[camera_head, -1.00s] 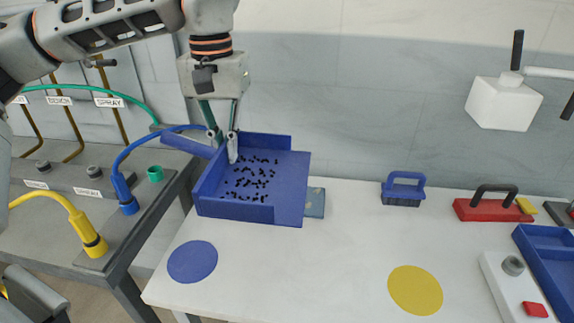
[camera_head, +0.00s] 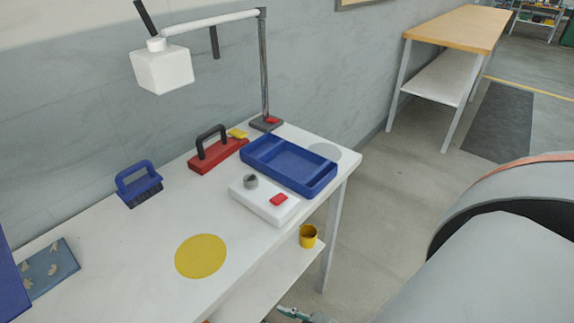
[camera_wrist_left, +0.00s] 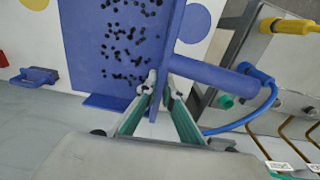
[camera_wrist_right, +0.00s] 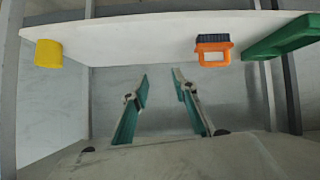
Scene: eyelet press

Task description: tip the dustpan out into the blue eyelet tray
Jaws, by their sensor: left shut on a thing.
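The blue dustpan (camera_wrist_left: 85,45) shows in the left wrist view with many small black bits lying on its floor. My left gripper (camera_wrist_left: 160,85) is shut on the dustpan's back wall, close to its round handle (camera_wrist_left: 215,77). Only a blue edge of the dustpan (camera_head: 10,285) shows at the far left of the head view. The blue eyelet tray (camera_head: 289,168) sits at the right end of the white table, and no bits can be seen in it. My right gripper (camera_wrist_right: 160,85) is open and empty, below the tabletop near the lower shelf; one fingertip shows at the head view's bottom edge.
A white base (camera_head: 262,203) with a red button stands in front of the tray. The lamp (camera_head: 162,68) overhangs the back of the table. A blue brush (camera_head: 139,185) and a red block with black handle (camera_head: 217,150) stand along the back. The yellow disc area (camera_head: 201,256) is clear.

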